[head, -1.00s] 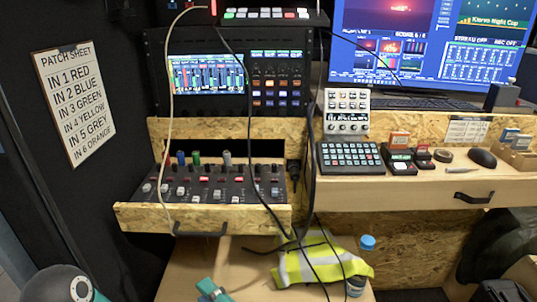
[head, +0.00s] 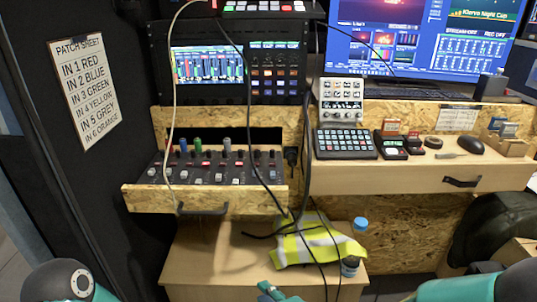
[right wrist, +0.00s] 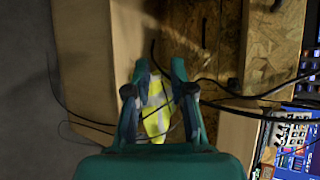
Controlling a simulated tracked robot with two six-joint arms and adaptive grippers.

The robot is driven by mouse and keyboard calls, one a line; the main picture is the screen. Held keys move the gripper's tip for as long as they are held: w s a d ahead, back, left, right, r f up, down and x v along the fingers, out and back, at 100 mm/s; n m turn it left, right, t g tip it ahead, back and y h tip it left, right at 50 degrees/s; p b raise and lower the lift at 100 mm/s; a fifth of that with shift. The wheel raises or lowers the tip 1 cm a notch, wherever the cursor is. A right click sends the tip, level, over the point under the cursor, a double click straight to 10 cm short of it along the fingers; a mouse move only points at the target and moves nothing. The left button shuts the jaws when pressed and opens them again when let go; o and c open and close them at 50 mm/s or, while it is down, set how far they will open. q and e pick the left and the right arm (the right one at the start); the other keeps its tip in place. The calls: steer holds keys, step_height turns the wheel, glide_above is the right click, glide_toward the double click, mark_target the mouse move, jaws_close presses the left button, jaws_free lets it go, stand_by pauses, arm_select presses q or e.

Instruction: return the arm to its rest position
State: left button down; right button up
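My right gripper (head: 275,291) shows at the bottom edge of the head view, mostly cut off. In the right wrist view its two dark fingers (right wrist: 158,88) stand apart with nothing held between them. A yellow-and-grey safety vest (right wrist: 155,110) shows behind the gap, beyond the fingertips. My left gripper is out of sight; only a left arm joint shows at the bottom left of the head view.
A drawer (head: 150,199) with a mixer (head: 215,170) juts out. A desk (head: 400,178) is at right.

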steer(key=s+d+f+g+h, duration=0.25)
steer(key=d+f, duration=0.35)
steer(key=f, duration=0.4)
steer(key=s+d+f+g+h, duration=0.1)
steer(key=s+d+f+g, duration=0.2)
steer(key=d+f, duration=0.5)
steer(key=s+a+f+n+g, duration=0.1)
steer(key=s+f+n+g, duration=0.4)
steer(key=s+f+n, duration=0.6)
step_height(320, 180, up, 27)
steer(key=n+p, duration=0.1)
steer(key=p, duration=2.4)
steer(key=shift+a+f, duration=0.15)
steer(key=shift+a, duration=0.1)
